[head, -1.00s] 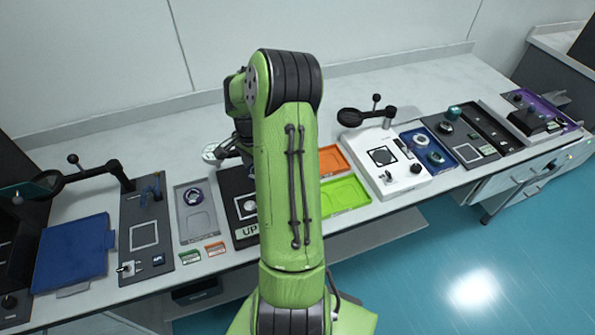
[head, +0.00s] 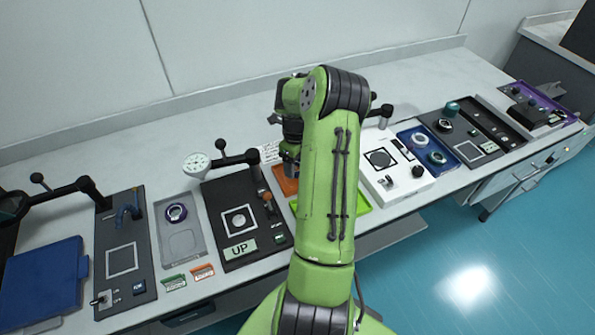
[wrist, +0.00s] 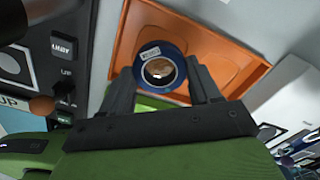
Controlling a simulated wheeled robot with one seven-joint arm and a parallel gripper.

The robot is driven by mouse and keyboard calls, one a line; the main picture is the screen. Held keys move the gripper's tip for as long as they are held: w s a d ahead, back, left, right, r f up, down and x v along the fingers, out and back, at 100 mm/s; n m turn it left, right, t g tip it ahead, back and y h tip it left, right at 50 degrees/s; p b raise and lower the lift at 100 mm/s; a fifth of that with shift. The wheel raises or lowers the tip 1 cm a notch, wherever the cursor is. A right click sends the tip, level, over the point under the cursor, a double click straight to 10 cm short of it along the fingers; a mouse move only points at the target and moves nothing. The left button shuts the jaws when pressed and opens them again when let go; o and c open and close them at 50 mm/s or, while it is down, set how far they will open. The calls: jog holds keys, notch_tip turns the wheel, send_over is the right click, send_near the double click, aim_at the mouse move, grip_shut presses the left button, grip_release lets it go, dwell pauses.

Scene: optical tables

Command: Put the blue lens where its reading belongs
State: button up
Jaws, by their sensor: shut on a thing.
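The blue lens (wrist: 176,54), a blue ring with a small white label and a brownish centre, sits between the fingers of my gripper (wrist: 160,78) in the wrist view. My gripper is shut on it and holds it over the orange tray (wrist: 225,50). Its height above the tray is hard to tell. In the head view the orange tray (head: 286,187) lies at the back, with the lime-green tray (head: 364,196) in front of it. My arm covers part of both trays and hides the lens.
Left of the trays is a black station with an "UP" sign (head: 240,249) and a dial gauge (head: 197,164) on an arm. A green card (head: 174,283) and an orange card (head: 203,272) lie near the front edge. A white instrument (head: 398,184) stands close on the right.

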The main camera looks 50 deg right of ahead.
aim_at(296, 167)
jog(key=shift+f, duration=1.4)
jog(key=shift+f, duration=0.1)
jog(key=o, duration=1.2)
jog(key=shift+b, duration=0.3)
jog(key=shift+c, duration=0.2)
